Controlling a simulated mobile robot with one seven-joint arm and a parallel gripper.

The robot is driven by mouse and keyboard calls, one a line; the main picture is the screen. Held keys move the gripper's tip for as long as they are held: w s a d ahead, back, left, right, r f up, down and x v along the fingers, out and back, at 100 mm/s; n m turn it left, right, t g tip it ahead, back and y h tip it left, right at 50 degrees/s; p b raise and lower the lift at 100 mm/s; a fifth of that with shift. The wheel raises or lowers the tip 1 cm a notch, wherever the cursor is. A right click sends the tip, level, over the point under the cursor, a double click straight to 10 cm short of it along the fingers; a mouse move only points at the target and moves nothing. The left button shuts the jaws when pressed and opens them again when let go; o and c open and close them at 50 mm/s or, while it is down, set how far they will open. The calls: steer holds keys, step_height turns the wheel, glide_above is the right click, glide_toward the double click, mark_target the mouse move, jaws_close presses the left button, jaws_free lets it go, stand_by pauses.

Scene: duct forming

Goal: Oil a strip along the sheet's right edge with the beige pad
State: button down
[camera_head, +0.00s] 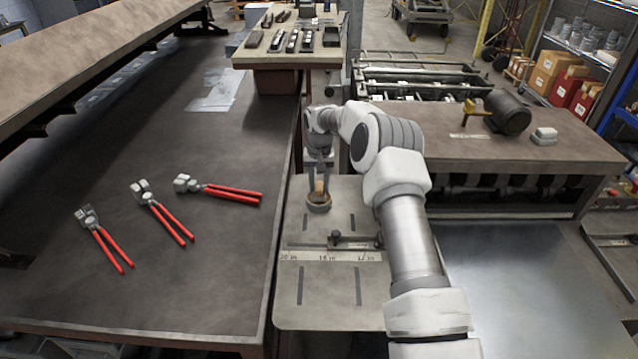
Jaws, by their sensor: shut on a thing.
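The sheet (530,285) is a bright, bare metal plate lying flat at the lower right; its near part runs out of the picture. My gripper (319,182) points down over the grey plate with the inch scale, left of the sheet. It is shut on a small beige pad (319,191), mostly hidden by the fingers. The pad is at the mouth of a small round dark tin (318,206); I cannot tell whether it touches the inside. My arm hides part of the sheet's left side.
The grey scale plate (320,310) has slots and a small stop bar (352,241). Several red-handled pliers (160,212) lie on the dark bench at left. A motor (507,112) and a pale block (544,135) stand on the bench behind the sheet.

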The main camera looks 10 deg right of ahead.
mark_target(319, 186)
steer(key=shift+f+b, duration=0.4)
steer(key=shift+f, duration=0.2)
stand_by(0.9)
steer(key=shift+r+p, duration=1.5)
steer(key=shift+r, duration=2.1)
